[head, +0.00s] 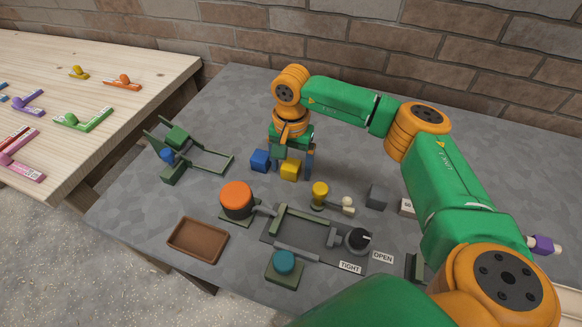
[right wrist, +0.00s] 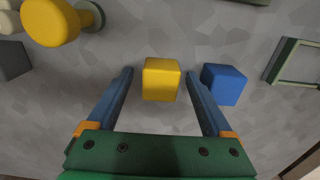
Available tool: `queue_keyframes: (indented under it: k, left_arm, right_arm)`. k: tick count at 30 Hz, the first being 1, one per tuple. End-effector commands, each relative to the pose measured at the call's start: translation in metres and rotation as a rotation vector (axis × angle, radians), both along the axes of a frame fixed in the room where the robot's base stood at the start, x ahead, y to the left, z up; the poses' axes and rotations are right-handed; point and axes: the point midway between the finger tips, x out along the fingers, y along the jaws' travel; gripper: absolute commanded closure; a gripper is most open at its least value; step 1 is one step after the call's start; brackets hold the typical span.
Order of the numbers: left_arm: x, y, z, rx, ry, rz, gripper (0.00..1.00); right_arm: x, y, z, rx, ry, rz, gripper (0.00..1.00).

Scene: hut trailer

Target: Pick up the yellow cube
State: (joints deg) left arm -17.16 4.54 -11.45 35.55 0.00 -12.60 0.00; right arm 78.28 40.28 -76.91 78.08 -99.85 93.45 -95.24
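The yellow cube (head: 291,169) sits on the grey table below my right gripper (head: 291,163). In the right wrist view the yellow cube (right wrist: 161,79) lies between the blue fingertips of my right gripper (right wrist: 159,73), with a gap on each side. The right gripper is open and empty. I cannot tell exactly how far the fingertips are above the table. My left gripper is not in view.
A blue cube (head: 260,160) stands close beside the yellow one; in the right wrist view the blue cube (right wrist: 224,84) is just outside the right finger. A yellow-topped post (head: 320,190), a grey cube (head: 376,196), an orange knob (head: 237,197) and a brown tray (head: 197,240) are nearby.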

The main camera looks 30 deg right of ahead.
Motion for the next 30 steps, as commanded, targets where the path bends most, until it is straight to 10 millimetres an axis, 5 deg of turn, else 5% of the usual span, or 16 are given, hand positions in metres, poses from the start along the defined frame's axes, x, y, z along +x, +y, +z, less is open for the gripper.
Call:
queue_keyframes:
  k: [1, 9, 20, 23, 30]
  left_arm:
    - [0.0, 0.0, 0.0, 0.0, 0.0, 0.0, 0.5]
    - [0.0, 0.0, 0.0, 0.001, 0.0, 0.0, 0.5]
    - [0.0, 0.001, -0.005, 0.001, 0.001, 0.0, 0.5]
    - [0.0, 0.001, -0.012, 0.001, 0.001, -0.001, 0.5]
    - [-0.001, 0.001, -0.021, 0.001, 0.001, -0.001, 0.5]
  right_arm:
    - [0.0, 0.0, 0.0, 0.0, 0.0, 0.0, 0.29]
    - [0.0, 0.0, 0.0, 0.0, 0.0, 0.0, 1.0]
    - [0.001, 0.0, 0.01, 0.0, -0.005, 0.0, 1.0]
    - [0.002, 0.0, 0.027, 0.001, -0.007, 0.0, 1.0]
    - [-0.037, 0.037, 0.092, -0.001, -0.008, 0.008, 1.0]
